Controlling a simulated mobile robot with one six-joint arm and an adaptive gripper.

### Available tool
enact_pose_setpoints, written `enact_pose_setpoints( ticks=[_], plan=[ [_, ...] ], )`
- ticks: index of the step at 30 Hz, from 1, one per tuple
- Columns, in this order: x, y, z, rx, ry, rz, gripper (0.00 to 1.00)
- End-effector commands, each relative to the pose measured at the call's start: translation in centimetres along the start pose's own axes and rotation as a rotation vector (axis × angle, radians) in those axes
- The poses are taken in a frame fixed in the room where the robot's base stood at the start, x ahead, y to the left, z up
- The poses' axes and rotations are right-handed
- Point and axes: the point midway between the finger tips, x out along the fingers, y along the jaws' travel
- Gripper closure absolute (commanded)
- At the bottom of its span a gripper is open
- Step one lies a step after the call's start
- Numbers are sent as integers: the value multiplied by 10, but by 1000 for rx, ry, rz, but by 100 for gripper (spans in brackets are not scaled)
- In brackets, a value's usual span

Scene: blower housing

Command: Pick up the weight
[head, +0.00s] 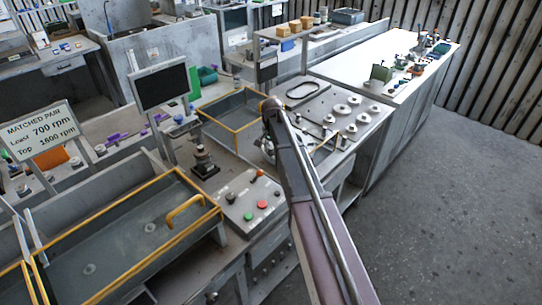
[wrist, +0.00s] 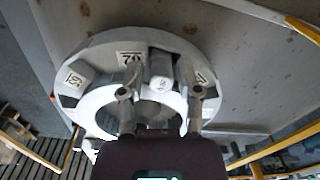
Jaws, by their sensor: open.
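In the wrist view a pale grey ring (wrist: 95,60) with numbered labels fills the upper middle. A small light grey block (wrist: 161,68) sits at the ring between two labels; it looks like the weight, but I cannot tell for sure. My gripper (wrist: 160,92) is open, with one finger on each side of the block's line. The block is just beyond the fingertips, and I cannot tell whether either finger touches the ring. In the head view my arm hides most of the gripper and the ring.
A yellow-edged tray (head: 235,122) lies left of my arm. A control box (head: 252,203) with coloured buttons stands nearer. Several pale discs (head: 341,109) lie on the bench to the right. A sign (head: 40,130) and a dark screen (head: 161,87) stand at left. The right floor is clear.

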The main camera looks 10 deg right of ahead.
Motion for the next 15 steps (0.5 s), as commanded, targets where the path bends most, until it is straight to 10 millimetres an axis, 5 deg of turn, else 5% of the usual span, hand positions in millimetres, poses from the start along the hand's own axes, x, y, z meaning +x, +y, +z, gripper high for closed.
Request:
enact_pose_setpoints(
  ticks=[15],
  plan=[
    [0, 0, 0, 0, 0, 0, 55]
  ],
)
